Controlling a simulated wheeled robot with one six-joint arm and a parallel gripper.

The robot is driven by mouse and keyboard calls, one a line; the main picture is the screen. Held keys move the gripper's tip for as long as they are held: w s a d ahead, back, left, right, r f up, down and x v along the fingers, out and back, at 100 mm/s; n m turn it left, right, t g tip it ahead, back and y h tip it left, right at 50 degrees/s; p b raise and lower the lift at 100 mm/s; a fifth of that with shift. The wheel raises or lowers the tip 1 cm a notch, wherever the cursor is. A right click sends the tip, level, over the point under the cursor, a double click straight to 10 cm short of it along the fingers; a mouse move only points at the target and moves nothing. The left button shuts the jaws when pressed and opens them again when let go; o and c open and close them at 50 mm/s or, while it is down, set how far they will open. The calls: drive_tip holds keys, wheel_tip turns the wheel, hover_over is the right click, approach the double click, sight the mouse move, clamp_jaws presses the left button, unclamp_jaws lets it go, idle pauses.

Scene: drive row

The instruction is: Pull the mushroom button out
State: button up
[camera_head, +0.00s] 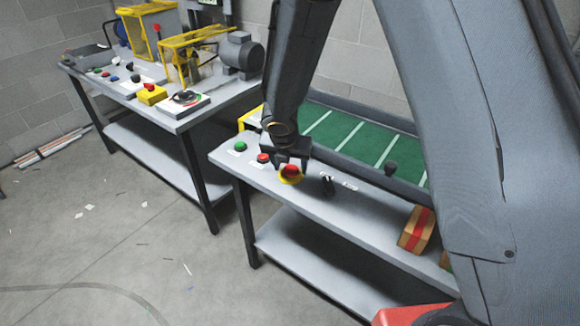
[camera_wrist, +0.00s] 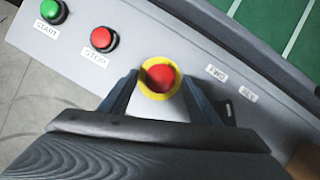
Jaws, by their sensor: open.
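The mushroom button (camera_head: 291,170) is a red cap on a yellow collar on the grey front panel of the green-belt conveyor. In the wrist view the red mushroom button (camera_wrist: 159,78) sits between the two dark fingers of my gripper (camera_wrist: 158,92). The fingers are on its left and right with the jaws open; I cannot tell whether they touch it. In the head view my gripper (camera_head: 291,157) is right at the button and hides part of its surroundings.
A green START button (camera_wrist: 52,10) and a red STOP button (camera_wrist: 103,39) lie left of it. A brown box with a red stripe (camera_head: 416,230) is farther right. Another bench (camera_head: 215,105) stands at left.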

drive_tip(key=shift+f, duration=0.15)
clamp_jaws()
drive_tip(key=shift+w+r+p, duration=0.1)
drive_tip(key=shift+r+p, duration=0.8)
drive_tip(key=shift+p, duration=0.2)
unclamp_jaws()
drive_tip(key=v, duration=0.7)
drive_tip(key=shift+r+p, duration=0.35)
drive_tip(key=shift+p, duration=0.05)
